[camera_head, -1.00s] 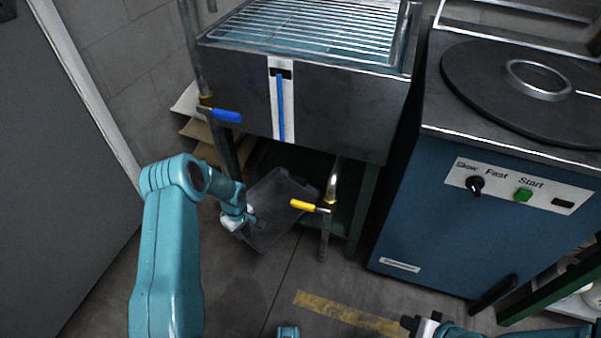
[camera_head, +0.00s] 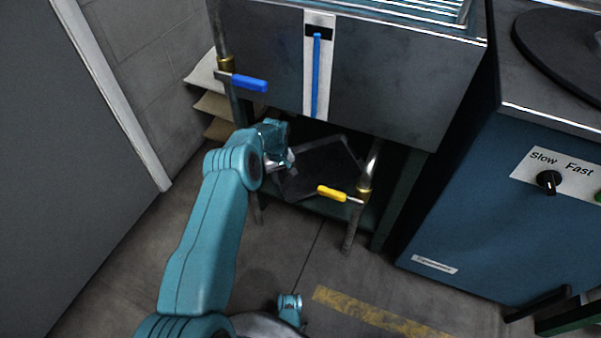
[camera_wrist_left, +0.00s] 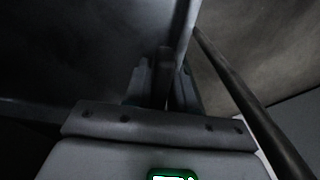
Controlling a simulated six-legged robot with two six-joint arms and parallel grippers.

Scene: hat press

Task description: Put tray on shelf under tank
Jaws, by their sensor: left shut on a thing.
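The dark grey tray (camera_head: 325,165) is tilted in the opening under the metal tank (camera_head: 405,95). My left gripper (camera_head: 287,160) is shut on the tray's left edge. In the left wrist view its fingers (camera_wrist_left: 163,85) close on a thin edge, but the picture is dark. The shelf (camera_head: 325,207) under the tank shows its front edge just below the tray. I cannot tell whether the tray touches the shelf.
A valve with a yellow handle (camera_head: 332,193) sticks out in front of the tray's right side. A blue-handled valve (camera_head: 248,82) is at the upper left. A blue machine (camera_head: 460,220) stands to the right. Stacked boards (camera_head: 213,105) lean at the left.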

